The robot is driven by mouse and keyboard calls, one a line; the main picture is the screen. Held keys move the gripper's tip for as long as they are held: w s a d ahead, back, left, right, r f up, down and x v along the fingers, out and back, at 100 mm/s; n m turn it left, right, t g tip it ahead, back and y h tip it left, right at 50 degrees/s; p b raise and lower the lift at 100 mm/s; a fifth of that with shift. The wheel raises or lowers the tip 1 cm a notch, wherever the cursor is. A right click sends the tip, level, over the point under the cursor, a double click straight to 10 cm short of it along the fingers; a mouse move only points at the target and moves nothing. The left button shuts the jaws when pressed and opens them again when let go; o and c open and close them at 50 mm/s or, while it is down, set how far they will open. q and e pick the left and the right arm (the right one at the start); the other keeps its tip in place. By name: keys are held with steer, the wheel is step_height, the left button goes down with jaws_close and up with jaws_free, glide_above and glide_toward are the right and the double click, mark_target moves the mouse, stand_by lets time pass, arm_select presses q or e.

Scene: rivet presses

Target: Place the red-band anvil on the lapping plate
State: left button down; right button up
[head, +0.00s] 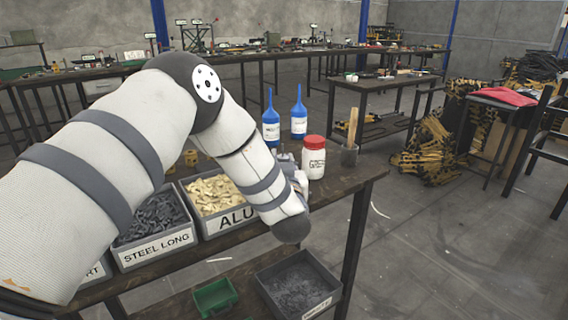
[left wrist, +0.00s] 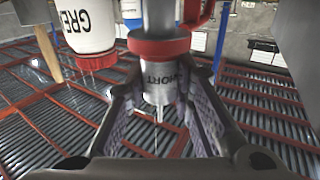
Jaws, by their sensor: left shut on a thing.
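In the left wrist view, a pale metal anvil with a red band (left wrist: 158,47) and a label reading "SHORT" stands between the fingers of my left gripper (left wrist: 161,88). The gripper is shut on it. In the head view my left arm reaches down over the right end of the near bench, and its forearm hides most of the gripper (head: 297,182) and the anvil. I cannot make out the lapping plate in either view. My right gripper is not in view.
A white jar with a red lid (head: 313,160), two blue bottles (head: 271,130) and a wooden-handled tool (head: 351,135) stand close by my gripper. Bins marked STEEL LONG (head: 150,222) and ALU (head: 212,193) line the front edge. A grey bin (head: 298,285) sits lower.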

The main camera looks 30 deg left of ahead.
arm_select(q)
steer(key=c, duration=1.8)
jaws_free()
steer(key=o, duration=0.4)
